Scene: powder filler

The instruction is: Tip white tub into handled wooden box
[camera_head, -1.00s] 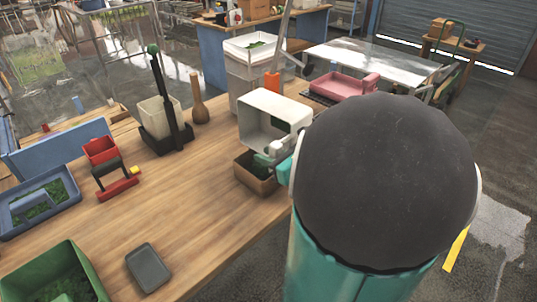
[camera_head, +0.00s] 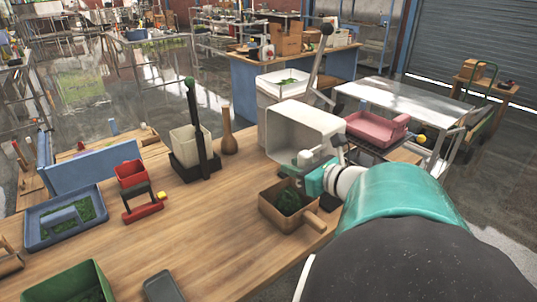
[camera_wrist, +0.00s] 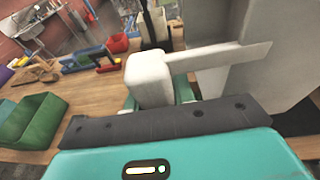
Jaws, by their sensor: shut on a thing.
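The white tub (camera_head: 300,124) is tipped on its side in the head view, above the back of the handled wooden box. Its open side faces the camera and the inside I can see looks empty. The wrist view shows my gripper (camera_wrist: 155,78) and the tub's pale wall (camera_wrist: 262,75) at right. The wooden box (camera_head: 273,213) stands upright on the table edge, its handle (camera_head: 314,222) pointing lower right. Green leafy bits (camera_head: 289,201) lie in it. The tub's far side is hidden.
A red stand (camera_head: 135,182), blue tray (camera_head: 38,236) and green bin (camera_head: 95,272) lie further left. A pink tray (camera_head: 372,127) is behind right. The middle tabletop is clear.

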